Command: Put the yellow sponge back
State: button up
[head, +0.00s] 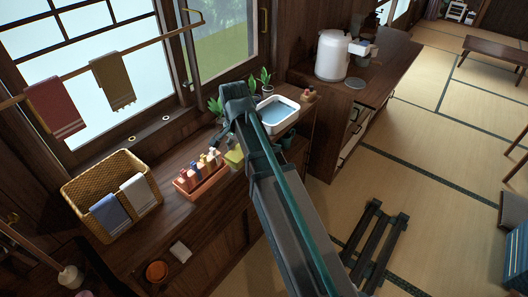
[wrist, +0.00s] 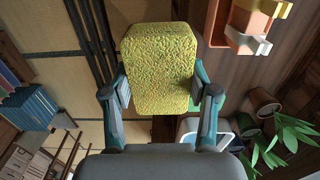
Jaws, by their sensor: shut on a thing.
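The yellow sponge (wrist: 160,68) fills the upper middle of the wrist view, held upright between the two fingers of my gripper (wrist: 160,90). In the head view, a small part of the sponge (head: 234,157) shows just right of the orange rack of bottles (head: 205,178), above the wooden counter. My gripper (head: 226,146) is small there and partly hidden by my arm. I cannot tell how high the sponge is above the counter. The white basin of water (head: 292,118) stands behind and to the right of it.
A wicker basket (head: 75,193) with towels stands at the left of the counter (head: 175,225). Several potted plants (head: 265,76) stand by the window. A rail with towels (head: 113,80) hangs above. A white pot (head: 331,56) stands on the cabinet at right.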

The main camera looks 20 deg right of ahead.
jog(key=shift+w+d+f, duration=0.1)
jog(key=shift+w+d, duration=0.4)
jog(key=shift+d, duration=0.2)
jog(key=w+f+p, duration=0.1)
jog(key=w+f, duration=0.1)
jog(key=w, duration=0.2)
jog(key=w+f+p, duration=0.1)
jog(key=w+f, duration=0.2)
jog(key=w+f+p, duration=0.2)
jog(key=w, duration=0.2)
jog(key=shift+w+d+f, duration=0.3)
jog(key=shift+d+f, duration=0.1)
jog(key=shift+w+d+f+p, duration=0.1)
jog(key=shift+w+f+p, duration=0.25)
jog(key=shift+w+f, duration=0.4)
jog(key=shift+f+p, duration=0.8)
jog(key=shift+f, duration=0.95)
jog(key=shift+s+f, duration=0.1)
jog(key=shift+f, duration=0.05)
jog(key=o, duration=1.1)
